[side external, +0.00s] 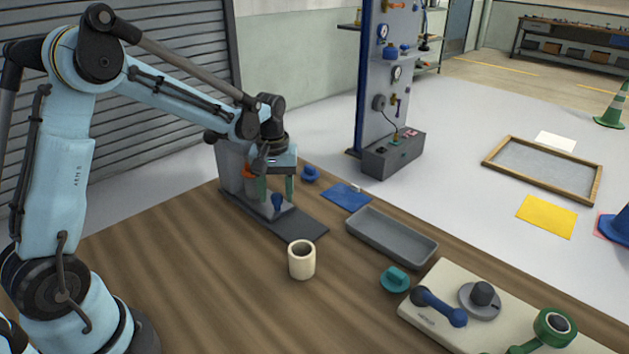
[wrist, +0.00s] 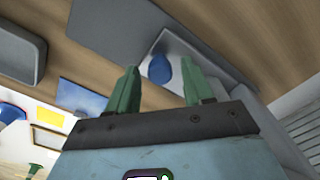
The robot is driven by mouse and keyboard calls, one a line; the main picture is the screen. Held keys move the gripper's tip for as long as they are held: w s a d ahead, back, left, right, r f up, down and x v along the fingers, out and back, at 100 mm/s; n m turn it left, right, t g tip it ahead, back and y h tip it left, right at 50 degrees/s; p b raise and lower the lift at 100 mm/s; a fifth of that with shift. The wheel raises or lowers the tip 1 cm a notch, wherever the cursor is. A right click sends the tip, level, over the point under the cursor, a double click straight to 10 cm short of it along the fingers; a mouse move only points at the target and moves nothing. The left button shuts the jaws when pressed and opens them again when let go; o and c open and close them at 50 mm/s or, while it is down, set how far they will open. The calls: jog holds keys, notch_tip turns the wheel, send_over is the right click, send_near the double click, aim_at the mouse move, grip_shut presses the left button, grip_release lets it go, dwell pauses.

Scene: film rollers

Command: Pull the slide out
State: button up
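The slide is a light grey plate (side external: 268,212) with an upright blue knob (side external: 277,202). It lies on a dark flat base (side external: 300,226) at the foot of a grey upright block (side external: 231,165). My gripper (side external: 276,194) points down over the slide, its two green fingers apart. The fingers stand to either side above the knob. In the wrist view the blue knob (wrist: 160,69) lies beyond the gap between the open fingertips (wrist: 160,84), and I see no contact. The light plate also shows in the wrist view (wrist: 175,44).
A small blue knobbed piece (side external: 311,174) sits behind the gripper. A panel with handles (side external: 450,274) is at front right. The wood near the front is clear.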

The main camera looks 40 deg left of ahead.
grip_shut()
jog(key=d, duration=1)
jog(key=shift+d, duration=0.35)
jog(key=shift+o, duration=0.8)
grip_release()
jog(key=shift+a, duration=0.1)
notch_tip(320, 180, up, 12)
